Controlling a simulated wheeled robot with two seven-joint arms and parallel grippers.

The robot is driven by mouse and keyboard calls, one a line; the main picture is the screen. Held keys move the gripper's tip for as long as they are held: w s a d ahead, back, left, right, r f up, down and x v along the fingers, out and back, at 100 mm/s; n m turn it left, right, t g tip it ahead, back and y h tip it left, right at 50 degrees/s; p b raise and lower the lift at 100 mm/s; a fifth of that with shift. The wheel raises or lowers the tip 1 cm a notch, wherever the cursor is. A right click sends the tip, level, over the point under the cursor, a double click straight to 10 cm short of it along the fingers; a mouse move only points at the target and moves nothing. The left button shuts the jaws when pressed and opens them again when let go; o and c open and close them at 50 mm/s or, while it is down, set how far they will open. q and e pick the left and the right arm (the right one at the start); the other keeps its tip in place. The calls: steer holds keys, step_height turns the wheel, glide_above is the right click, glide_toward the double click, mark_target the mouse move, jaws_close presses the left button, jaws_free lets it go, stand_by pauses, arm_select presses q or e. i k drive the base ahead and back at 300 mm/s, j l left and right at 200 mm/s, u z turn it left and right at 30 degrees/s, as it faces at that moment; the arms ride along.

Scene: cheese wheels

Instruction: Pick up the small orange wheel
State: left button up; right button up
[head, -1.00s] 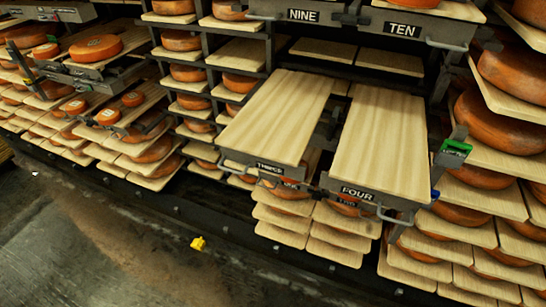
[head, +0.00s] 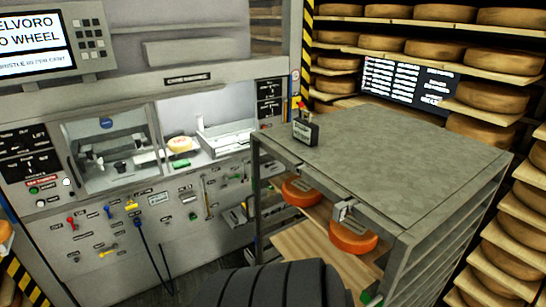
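Two orange wheels show inside the grey-topped cart in the head view. One orange wheel (head: 352,236) sits at the front on a wooden board (head: 325,262), partly covered by a metal latch. Another orange wheel (head: 302,191) sits farther back and left under the cart top. I cannot tell which of these is the small orange wheel. Neither of my grippers shows.
The grey cart (head: 385,150) stands in front of the machine (head: 160,80), with a small dark device (head: 305,130) on top. Shelves of large wheels (head: 435,48) line the back and right. A black ribbed thing (head: 270,285) fills the bottom middle.

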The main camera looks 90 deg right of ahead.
mark_target(296, 191)
steer(key=z, duration=3.05)
